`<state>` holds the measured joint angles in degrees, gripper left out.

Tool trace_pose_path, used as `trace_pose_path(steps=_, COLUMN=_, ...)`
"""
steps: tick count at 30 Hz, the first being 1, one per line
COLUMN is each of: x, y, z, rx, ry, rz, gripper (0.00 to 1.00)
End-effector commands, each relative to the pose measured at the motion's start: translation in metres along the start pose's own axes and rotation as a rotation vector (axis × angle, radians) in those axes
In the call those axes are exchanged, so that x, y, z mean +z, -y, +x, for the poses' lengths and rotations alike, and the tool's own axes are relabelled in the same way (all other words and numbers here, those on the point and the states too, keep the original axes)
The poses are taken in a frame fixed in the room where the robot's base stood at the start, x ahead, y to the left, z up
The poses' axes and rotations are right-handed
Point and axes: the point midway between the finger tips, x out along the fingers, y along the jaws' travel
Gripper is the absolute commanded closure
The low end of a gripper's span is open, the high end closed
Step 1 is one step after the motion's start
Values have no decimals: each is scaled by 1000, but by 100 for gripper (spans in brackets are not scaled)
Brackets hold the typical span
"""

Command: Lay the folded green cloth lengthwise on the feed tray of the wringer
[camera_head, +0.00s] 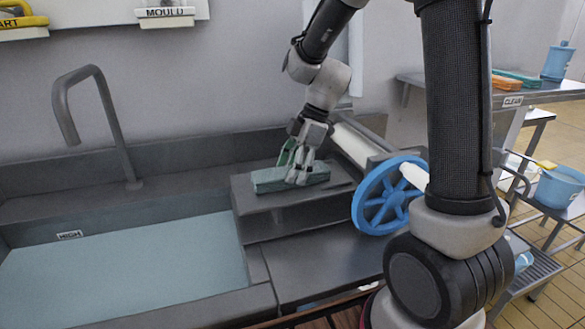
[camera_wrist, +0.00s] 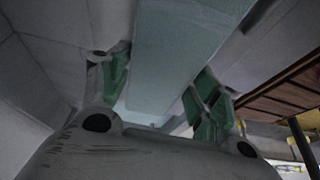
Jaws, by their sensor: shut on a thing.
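The folded green cloth (camera_head: 272,181) is a long flat bundle at the wringer's feed tray (camera_head: 283,200), its length running left to right along the dark grey tray. It looks level and at the tray surface; I cannot tell whether it rests fully there. My gripper (camera_head: 298,170) points down over the cloth and is shut on it. In the wrist view the cloth (camera_wrist: 175,50) is a pale teal strip between my green-padded fingers (camera_wrist: 160,92). The wringer's pale roller (camera_head: 352,145) and blue wheel (camera_head: 388,195) stand right of the tray.
A sink of pale blue water (camera_head: 130,272) labelled HIGH lies left of the tray, with a grey tap (camera_head: 105,120) behind it. A wall shelf (camera_head: 166,20) reads MOULD.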

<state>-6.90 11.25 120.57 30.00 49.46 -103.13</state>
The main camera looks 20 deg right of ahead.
Motion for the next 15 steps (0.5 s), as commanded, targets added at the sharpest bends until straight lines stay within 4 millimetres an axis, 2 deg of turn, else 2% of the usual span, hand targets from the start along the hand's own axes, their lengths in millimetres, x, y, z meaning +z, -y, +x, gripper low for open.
trace_pose_path(steps=3, x=1, y=0, z=2, rx=0, ry=0, rz=0, gripper=68)
trace_pose_path(steps=4, x=1, y=0, z=2, rx=0, ry=0, rz=0, gripper=32)
trace_pose_path(steps=6, x=1, y=0, z=2, rx=0, ry=0, rz=0, gripper=20)
trace_pose_path(steps=7, x=1, y=0, z=2, rx=0, ry=0, rz=0, gripper=16)
trace_pose_path(steps=15, x=1, y=0, z=2, rx=0, ry=0, rz=0, gripper=16)
